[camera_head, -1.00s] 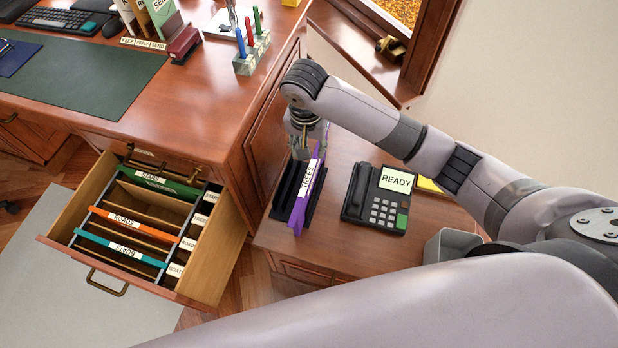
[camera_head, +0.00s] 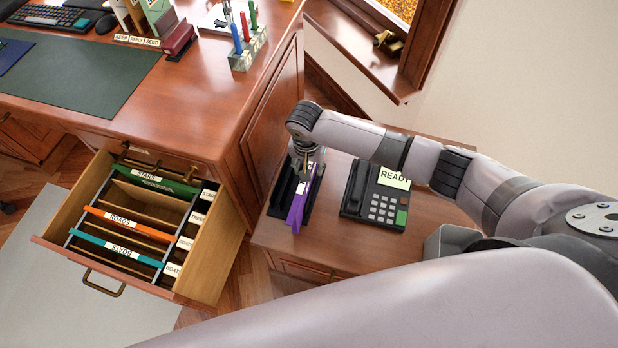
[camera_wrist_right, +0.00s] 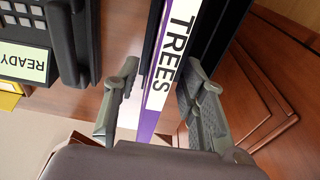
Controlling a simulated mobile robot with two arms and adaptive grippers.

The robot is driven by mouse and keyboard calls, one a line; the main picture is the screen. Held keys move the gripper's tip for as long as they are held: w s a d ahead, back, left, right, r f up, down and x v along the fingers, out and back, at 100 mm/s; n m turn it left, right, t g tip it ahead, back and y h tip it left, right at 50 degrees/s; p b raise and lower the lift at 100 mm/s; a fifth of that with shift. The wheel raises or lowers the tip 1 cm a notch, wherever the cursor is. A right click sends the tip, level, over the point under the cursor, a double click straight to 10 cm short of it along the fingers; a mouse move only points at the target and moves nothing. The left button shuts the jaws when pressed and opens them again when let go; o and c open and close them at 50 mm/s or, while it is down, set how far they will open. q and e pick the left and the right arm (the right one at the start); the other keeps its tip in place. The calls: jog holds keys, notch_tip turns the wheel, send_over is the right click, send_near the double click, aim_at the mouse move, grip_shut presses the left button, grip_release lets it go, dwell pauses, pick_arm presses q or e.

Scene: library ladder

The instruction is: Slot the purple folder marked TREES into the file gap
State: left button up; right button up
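The purple folder (camera_head: 297,212) stands upright in a black holder (camera_head: 275,200) on the low side cabinet; its white TREES label shows in the wrist view (camera_wrist_right: 173,60). My right gripper (camera_head: 307,165) is low over the folder's far end. In the wrist view its fingers (camera_wrist_right: 160,70) are apart, one on each side of the folder, with a visible space at the left finger. The open drawer (camera_head: 205,262) holds green STARS (camera_head: 160,180), orange ROADS (camera_head: 130,224) and teal BOATS (camera_head: 117,245) folders. The file gap (camera_head: 150,203) lies between STARS and ROADS. My left gripper is out of view.
A black phone (camera_head: 375,197) with a READY card (camera_head: 394,177) stands right of the holder. The desk (camera_head: 190,100) rises between drawer and cabinet, with a pen block (camera_head: 249,52) near its edge.

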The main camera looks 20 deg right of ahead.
grip_shut()
dwell(0.5)
dwell(0.4)
